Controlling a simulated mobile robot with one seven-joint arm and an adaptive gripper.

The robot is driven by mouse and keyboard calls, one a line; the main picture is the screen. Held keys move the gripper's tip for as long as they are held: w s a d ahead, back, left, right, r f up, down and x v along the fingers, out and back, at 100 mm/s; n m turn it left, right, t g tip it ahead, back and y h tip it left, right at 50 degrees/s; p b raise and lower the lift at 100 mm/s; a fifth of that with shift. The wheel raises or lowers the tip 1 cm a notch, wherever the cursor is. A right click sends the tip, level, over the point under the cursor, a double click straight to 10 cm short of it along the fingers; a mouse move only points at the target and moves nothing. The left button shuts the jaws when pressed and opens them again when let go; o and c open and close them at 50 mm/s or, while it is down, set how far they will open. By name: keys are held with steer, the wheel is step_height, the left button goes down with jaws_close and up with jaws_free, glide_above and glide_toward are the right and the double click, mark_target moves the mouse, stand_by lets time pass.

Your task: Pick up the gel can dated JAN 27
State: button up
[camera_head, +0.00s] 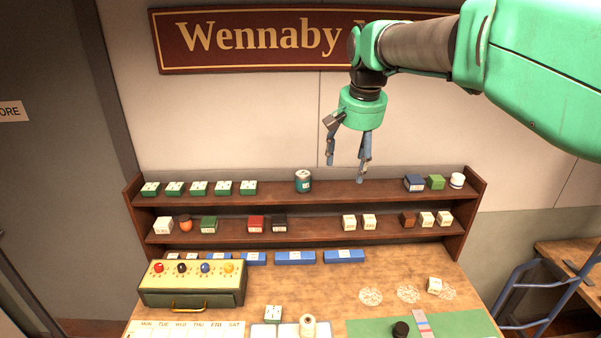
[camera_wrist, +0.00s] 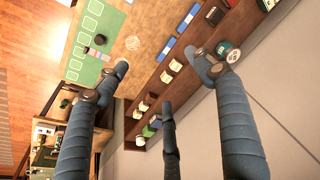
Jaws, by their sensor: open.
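A round teal can (camera_head: 303,182) with a pale lid stands upright on the top shelf, left of my gripper. A round green-and-white can (camera_wrist: 227,50), apparently the same one, shows beside the right finger in the wrist view. Its date is too small to read, so I cannot tell whether it says JAN 27. My gripper (camera_head: 346,168) hangs fingers down near the top shelf, right of the can and apart from it. The fingers are spread and empty; they also show in the wrist view (camera_wrist: 163,72).
The wooden shelf (camera_head: 330,195) also holds several green boxes (camera_head: 199,188) at left, and a blue box (camera_head: 414,183), a green box (camera_head: 436,182) and a white round container (camera_head: 457,180) at right. A yellow-green case (camera_head: 190,290) stands on the counter below.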

steer(key=w+a+p, duration=0.3)
steer(key=w, duration=0.8)
steer(key=m+g+p, duration=0.3)
steer(key=p, duration=0.5)
glide_above(303, 173)
step_height(303, 173, down, 9)
steer(key=shift+a, duration=0.1)
steer(key=shift+f, duration=4.25)
steer(key=shift+f, duration=0.15)
steer(key=shift+s+f+p, duration=0.1)
steer(key=shift+f+p, duration=0.35)
steer(key=shift+f, duration=2)
